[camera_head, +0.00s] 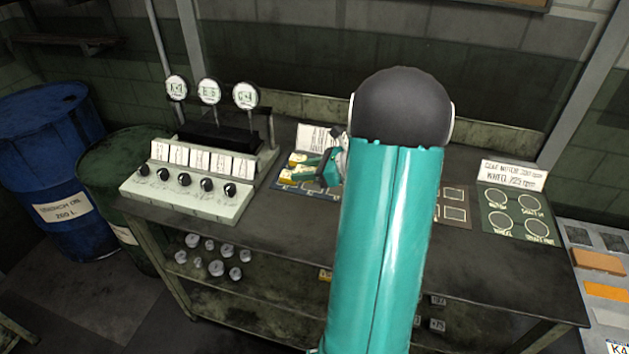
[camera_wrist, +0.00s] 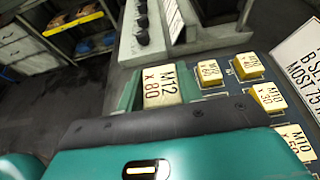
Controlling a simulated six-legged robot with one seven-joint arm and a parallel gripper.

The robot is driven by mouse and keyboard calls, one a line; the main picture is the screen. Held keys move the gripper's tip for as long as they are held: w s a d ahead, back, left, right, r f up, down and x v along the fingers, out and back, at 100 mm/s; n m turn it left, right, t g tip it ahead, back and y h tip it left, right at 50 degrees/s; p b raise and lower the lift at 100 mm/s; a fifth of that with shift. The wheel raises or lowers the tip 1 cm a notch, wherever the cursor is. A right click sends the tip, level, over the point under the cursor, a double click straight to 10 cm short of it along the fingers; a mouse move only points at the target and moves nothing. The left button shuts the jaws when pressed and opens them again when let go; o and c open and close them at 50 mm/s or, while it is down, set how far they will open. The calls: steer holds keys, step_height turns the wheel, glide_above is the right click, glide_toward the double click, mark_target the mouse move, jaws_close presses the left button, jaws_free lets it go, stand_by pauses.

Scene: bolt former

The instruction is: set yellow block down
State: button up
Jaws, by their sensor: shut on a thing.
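My gripper (camera_head: 327,168) is over the left part of the bench, low beside a dark blue mat (camera_head: 283,184). In the wrist view it is shut on a yellow block with a pale top labelled M12 x 80 (camera_wrist: 164,86). I cannot tell whether the held block touches the mat or bench. Other labelled yellow blocks stand on the mat: one by the held block (camera_wrist: 212,72), one behind it (camera_wrist: 249,66), and two to the right (camera_wrist: 268,97), (camera_wrist: 296,140). In the head view my arm hides part of the mat.
A control panel with knobs (camera_head: 189,192) and round gauges stands left of the mat. A white sign (camera_wrist: 301,58) stands behind the blocks. Right of my arm are a brown mat (camera_head: 455,207) and a green mat with circles (camera_head: 517,212). The bench's front strip (camera_head: 480,265) is clear.

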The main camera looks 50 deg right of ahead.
glide_above(314, 185)
steer(key=f, duration=0.7)
steer(key=shift+a+f, duration=0.1)
steer(key=shift+a, duration=0.2)
steer(key=f, duration=0.2)
steer(key=shift+w+d+f, duration=0.1)
steer(key=shift+d+f, duration=0.15)
steer(key=shift+f, duration=0.6)
steer(key=shift+f, duration=0.1)
steer(key=o, duration=1)
steer(key=shift+s+d+r, duration=0.15)
steer(key=shift+s+r, duration=0.1)
steer(key=shift+s, duration=0.05)
steer(key=v, duration=1.1)
steer(key=shift+s+r, duration=0.15)
